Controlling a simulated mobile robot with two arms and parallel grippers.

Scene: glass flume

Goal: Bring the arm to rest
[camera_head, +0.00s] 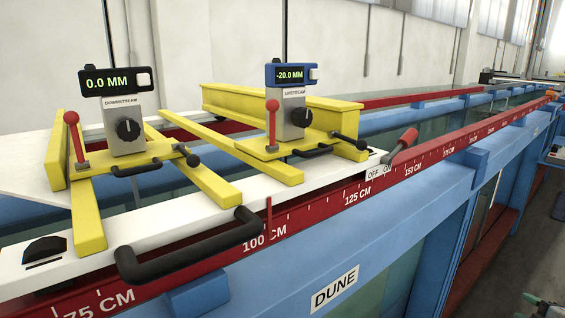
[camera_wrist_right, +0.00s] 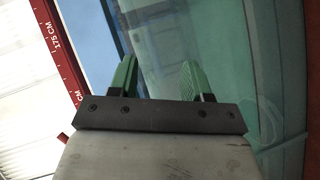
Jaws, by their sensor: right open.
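My right gripper (camera_wrist_right: 160,78) shows in the right wrist view. Its two green-padded fingers stand wide apart with nothing between them, so it is open. Greenish glass and a blue part of the flume (camera_wrist_right: 95,30) lie beyond it, and the red scale rail (camera_wrist_right: 62,55) runs along the left. My left gripper is in neither view.
The blue flume (camera_head: 400,225) with its red centimetre rail (camera_head: 330,202) fills the head view. A white carriage (camera_head: 185,222) carries yellow frames, a black handle (camera_head: 190,250) and two displays reading 0.0 MM (camera_head: 107,83) and -20.0 MM (camera_head: 290,75). Floor at right looks mostly open.

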